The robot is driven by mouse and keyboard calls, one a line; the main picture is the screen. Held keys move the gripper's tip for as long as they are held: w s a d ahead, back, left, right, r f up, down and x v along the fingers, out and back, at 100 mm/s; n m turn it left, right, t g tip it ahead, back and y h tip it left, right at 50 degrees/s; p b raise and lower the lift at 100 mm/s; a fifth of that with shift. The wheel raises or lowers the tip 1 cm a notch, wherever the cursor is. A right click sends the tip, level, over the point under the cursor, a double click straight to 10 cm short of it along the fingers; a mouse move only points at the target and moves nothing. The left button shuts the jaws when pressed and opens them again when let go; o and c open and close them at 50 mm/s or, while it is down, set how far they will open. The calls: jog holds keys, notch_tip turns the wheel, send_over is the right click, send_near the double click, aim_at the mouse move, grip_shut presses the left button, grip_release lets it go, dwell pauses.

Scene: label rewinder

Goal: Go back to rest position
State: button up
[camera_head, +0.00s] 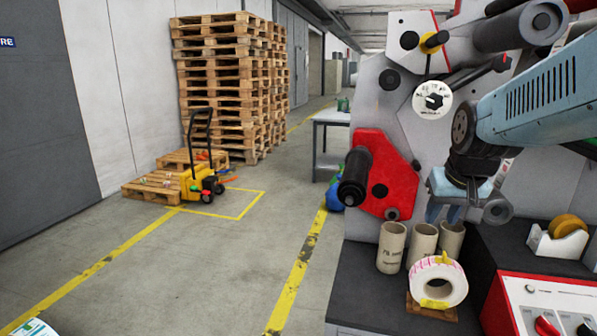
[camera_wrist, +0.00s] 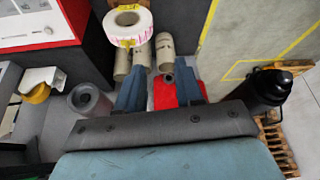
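My gripper (camera_head: 444,214) hangs fingers-down in front of the label rewinder (camera_head: 425,110), above the cardboard cores on the dark bench. In the wrist view my gripper (camera_wrist: 159,78) has its two blue fingers apart, with nothing seen held between them. Several upright cardboard cores (camera_head: 392,246) stand below it. A white and pink label roll (camera_head: 458,283) with a yellow tag leans in front of them on a small wooden stand. The roll also shows at the top of the wrist view (camera_wrist: 147,28).
The rewinder's rollers, such as the black one on the red plate (camera_head: 355,178) and a grey one (camera_head: 498,209), stick out close to my gripper. Tape rolls (camera_head: 567,225) sit in a white holder at right. Open floor, a pallet truck (camera_head: 197,180) and stacked pallets (camera_head: 225,80) lie left.

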jog(key=s+a+r, duration=0.1)
jog(key=s+a, duration=0.1)
jog(key=s, duration=0.3)
jog(key=s+a+r+n, duration=0.1)
jog(key=s+a, duration=0.2)
jog(key=s, duration=0.2)
jog(key=shift+s+a+r+y, duration=0.15)
jog(key=shift+s+r+y, duration=0.05)
jog(key=shift+r+y, duration=0.1)
dwell(1.4)
